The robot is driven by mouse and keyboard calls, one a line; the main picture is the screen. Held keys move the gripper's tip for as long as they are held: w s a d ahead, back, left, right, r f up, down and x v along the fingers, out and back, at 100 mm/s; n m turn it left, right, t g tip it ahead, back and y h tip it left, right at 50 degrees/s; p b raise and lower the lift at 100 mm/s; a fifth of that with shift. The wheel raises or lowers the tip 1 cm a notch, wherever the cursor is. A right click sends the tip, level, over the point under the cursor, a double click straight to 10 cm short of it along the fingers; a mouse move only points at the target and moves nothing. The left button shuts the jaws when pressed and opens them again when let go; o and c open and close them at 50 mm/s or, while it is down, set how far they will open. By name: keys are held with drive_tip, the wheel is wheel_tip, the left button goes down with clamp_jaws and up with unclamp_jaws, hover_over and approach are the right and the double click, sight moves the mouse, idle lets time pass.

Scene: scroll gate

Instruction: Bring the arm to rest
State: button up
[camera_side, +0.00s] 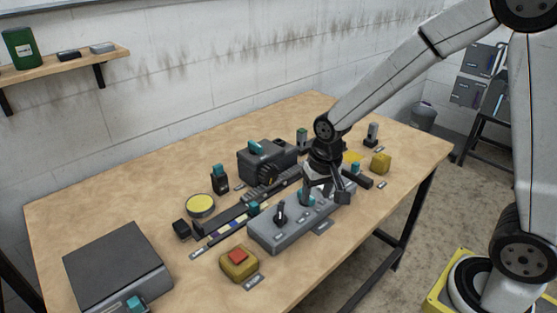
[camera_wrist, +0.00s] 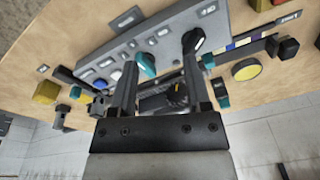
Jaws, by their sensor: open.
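My gripper (camera_side: 325,196) is low over the grey control panel (camera_side: 268,238) on the wooden table. In the wrist view my gripper (camera_wrist: 161,52) has its two fingers spread apart, with nothing held between them. A teal knob (camera_wrist: 147,64) on the panel shows in the gap, close to the left finger; I cannot tell whether they touch. In the side view the teal knob (camera_side: 306,199) is beside the fingers and partly hidden. A black lever knob (camera_side: 280,211) stands upright at the panel's left part.
A dark machine with a dial (camera_side: 262,163) stands behind the panel. A yellow box with a red button (camera_side: 238,262) is in front, a yellow disc (camera_side: 200,205) at left, a large dark box (camera_side: 118,268) at the near left. Bare table lies at the far left.

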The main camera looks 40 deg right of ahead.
drive_tip(key=s+d+n+t, duration=0.1)
drive_tip(key=s+n, duration=0.3)
drive_tip(key=s, duration=0.5)
drive_tip(key=shift+d, duration=0.3)
idle(0.5)
